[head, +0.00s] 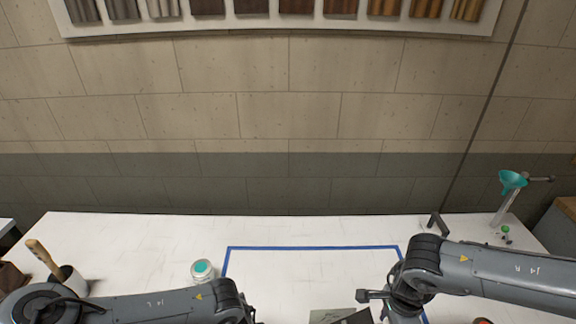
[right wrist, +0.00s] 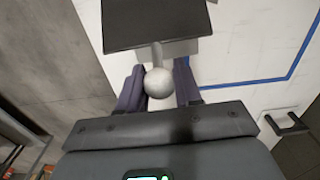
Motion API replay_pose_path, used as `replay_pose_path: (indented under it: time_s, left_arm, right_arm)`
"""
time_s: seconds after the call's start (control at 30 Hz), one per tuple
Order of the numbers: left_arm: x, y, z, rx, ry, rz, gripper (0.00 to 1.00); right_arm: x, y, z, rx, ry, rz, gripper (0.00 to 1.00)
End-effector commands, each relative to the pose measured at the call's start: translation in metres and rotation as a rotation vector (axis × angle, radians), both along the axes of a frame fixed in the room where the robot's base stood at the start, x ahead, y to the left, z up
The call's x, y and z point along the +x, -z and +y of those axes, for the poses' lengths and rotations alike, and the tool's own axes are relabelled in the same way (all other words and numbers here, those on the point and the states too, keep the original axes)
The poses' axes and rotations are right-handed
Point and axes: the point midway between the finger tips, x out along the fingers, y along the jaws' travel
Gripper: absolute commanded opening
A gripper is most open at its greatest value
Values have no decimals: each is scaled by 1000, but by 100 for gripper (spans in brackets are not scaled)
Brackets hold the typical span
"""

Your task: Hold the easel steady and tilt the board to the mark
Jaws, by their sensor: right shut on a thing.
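The dark board (right wrist: 155,24) shows at the top of the right wrist view, with a short stem and a round silver knob (right wrist: 158,83) on its near side. My right gripper (right wrist: 159,76) has its two fingers on either side of the knob and is shut on it. In the head view, only a dark edge of what looks like the board (head: 357,317) shows at the bottom, beside a grey-green piece (head: 325,316). The rest of the easel and the mark cannot be made out. My left arm reaches in from the left, but its gripper is below the picture.
Blue tape (head: 312,247) outlines an area on the white table (head: 130,245). A teal-lidded jar (head: 202,271) stands left of it, near my left arm.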

Motion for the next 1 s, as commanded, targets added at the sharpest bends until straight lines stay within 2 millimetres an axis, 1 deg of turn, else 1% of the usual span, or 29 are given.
replay_pose_path:
  time_s: [0.03, 0.13, 0.17, 0.33, 0.63, 0.73, 0.87, 1.0]
  left_arm:
    - [0, 2, 5, 10, -5, 2, 0]
    - [0, 2, 5, 10, -5, 2, 0]
    - [0, 2, 5, 10, -5, 2, 0]
    - [0, 2, 5, 9, -5, 2, 0]
    - [-1, 2, 3, 5, -3, 3, 0]
    - [-1, 2, 2, 4, -2, 2, 0]
    - [-1, 2, 2, 3, -2, 2, 0]
    - [-1, 2, 1, 3, -1, 2, 0]
  right_arm:
    - [-1, 2, -5, -10, 7, 2, 0]
    - [0, 2, -5, -10, 7, 2, 0]
    - [0, 2, -5, -10, 7, 2, 37]
    - [0, 1, -3, -6, 5, 1, 63]
    - [0, 0, -1, -2, 2, 0, 63]
    - [0, -4, -1, -1, 2, 0, 63]
    - [1, -18, -1, -1, 3, -4, 63]
    - [1, -42, -1, -1, 2, -4, 63]
